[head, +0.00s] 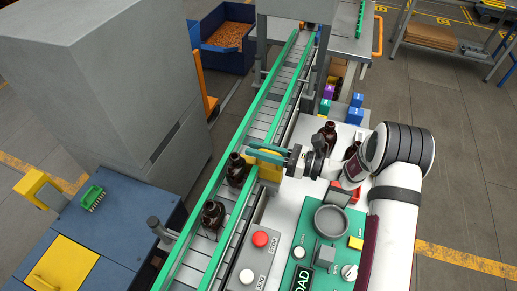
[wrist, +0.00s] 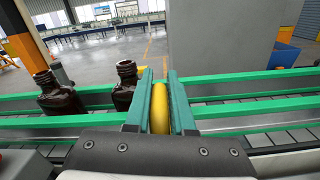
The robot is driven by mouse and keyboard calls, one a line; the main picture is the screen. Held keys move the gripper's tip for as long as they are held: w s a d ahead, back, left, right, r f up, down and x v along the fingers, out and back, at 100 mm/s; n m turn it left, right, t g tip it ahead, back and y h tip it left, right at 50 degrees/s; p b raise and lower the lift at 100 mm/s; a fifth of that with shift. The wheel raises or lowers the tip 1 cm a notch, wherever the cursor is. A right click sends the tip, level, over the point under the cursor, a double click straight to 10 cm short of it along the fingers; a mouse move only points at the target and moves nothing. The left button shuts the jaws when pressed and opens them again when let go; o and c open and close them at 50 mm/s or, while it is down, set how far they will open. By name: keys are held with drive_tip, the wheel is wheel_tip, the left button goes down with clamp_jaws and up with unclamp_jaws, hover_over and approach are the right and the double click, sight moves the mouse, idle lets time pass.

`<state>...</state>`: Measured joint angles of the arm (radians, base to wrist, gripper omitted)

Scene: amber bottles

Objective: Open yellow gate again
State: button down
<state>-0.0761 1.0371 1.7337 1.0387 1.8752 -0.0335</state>
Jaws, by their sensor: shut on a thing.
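The yellow gate (head: 270,173) sits at the right-hand rail of the conveyor in the head view. My gripper (head: 266,152) has its green fingers over it. In the wrist view a rounded yellow part of the gate (wrist: 160,108) stands between the two fingers of my gripper (wrist: 160,100), which are shut on it. An amber bottle (head: 237,170) stands upright on the belt close to the fingertips, and another amber bottle (head: 212,214) stands nearer on the belt. How far the gate reaches across the belt is partly hidden by my fingers.
The conveyor (head: 255,135) has green rails. A red stop button (head: 260,239) stands beside it. On the white table to the right are more bottles (head: 328,131), a grey round dish (head: 331,222) and small boxes (head: 354,115). A grey cabinet (head: 110,90) stands left.

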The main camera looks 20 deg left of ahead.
sight(282, 170)
drive_tip(key=shift+s+f, duration=0.1)
drive_tip(key=shift+s, duration=0.15)
idle(0.4)
drive_tip(key=d, duration=0.6)
drive_tip(key=shift+d, duration=0.3)
drive_tip(key=c, duration=0.8)
unclamp_jaws()
drive_tip(key=shift+w, duration=0.15)
drive_tip(key=d, duration=1.5)
drive_tip(key=shift+d, duration=0.4)
drive_tip(key=shift+w, duration=0.1)
